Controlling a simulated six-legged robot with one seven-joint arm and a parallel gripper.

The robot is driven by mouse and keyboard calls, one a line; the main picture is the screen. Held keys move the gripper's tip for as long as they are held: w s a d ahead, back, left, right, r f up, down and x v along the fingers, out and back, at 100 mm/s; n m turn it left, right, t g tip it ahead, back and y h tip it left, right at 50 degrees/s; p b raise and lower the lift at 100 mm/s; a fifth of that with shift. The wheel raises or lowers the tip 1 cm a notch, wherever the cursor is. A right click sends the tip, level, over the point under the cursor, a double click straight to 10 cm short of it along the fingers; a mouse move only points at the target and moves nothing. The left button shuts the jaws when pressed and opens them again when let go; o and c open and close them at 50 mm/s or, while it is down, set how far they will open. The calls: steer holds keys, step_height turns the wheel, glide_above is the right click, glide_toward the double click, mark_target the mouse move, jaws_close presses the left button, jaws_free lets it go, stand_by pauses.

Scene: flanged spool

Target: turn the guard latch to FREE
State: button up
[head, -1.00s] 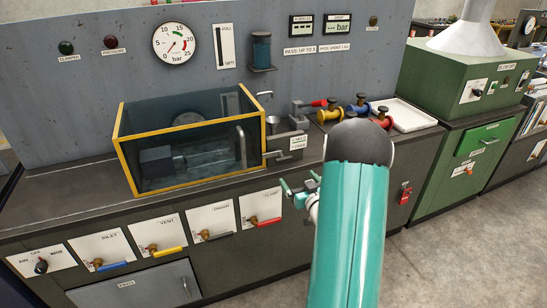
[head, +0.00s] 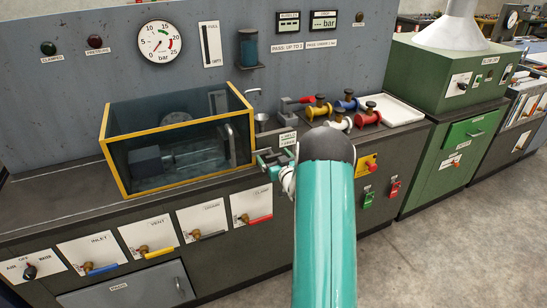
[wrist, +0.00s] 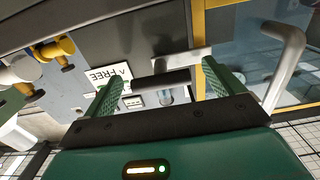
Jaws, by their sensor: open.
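The guard (head: 180,150) is a clear box with yellow edges on the bench. The guard latch shows in the wrist view as a grey metal bar (wrist: 184,60) with a dark round grip (wrist: 165,80) beside the guard's yellow edge. My gripper (head: 272,160) is open in front of the guard's right front corner and hides most of the latch in the head view. In the wrist view my gripper's (wrist: 160,75) two green fingers stand on either side of the dark grip; I cannot tell if they touch it. The FREE label (wrist: 108,75) shows behind the left finger.
Coloured spools (head: 320,108) and a white tray (head: 390,111) stand right of the latch. A metal guard handle (wrist: 287,62) is close to the right finger in the wrist view. Panel valves (head: 145,250) line the bench front below.

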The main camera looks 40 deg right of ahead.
steer(key=shift+w, duration=0.25)
steer(key=c, duration=1.3)
steer(key=shift+d+m, duration=0.1)
steer(key=shift+m, duration=0.3)
steer(key=m, duration=0.8)
steer(key=shift+s, duration=0.1)
steer(key=m, duration=0.5)
steer(key=shift+m, duration=2.1)
